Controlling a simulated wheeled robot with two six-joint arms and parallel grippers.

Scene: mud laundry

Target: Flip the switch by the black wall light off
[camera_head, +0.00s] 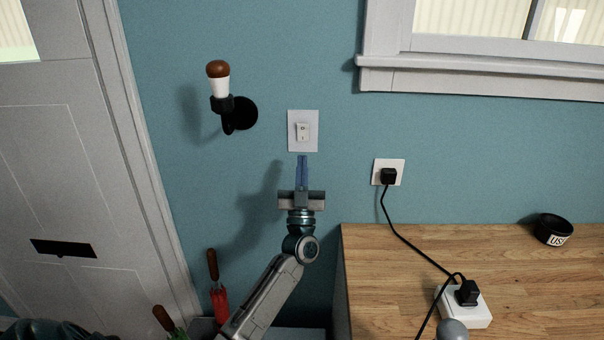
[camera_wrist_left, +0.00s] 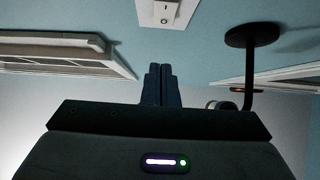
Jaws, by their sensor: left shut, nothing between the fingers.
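The white wall switch (camera_head: 302,131) is on the blue wall, to the right of the black wall light (camera_head: 241,113). The light has a white and brown bulb-like top. My left gripper (camera_head: 302,158) is shut and empty, with its blue fingertips pointing up just below the switch plate in the head view. I cannot tell whether they touch the wall. In the left wrist view the shut fingers (camera_wrist_left: 159,68) show with the switch (camera_wrist_left: 164,13) beyond them at the top edge, and the black wall light (camera_wrist_left: 252,36) at the right. My right gripper is not in view.
A white outlet (camera_head: 388,172) with a black plug and cord is right of the arm. A white door (camera_head: 75,150) stands left, a window sill (camera_head: 480,78) upper right.

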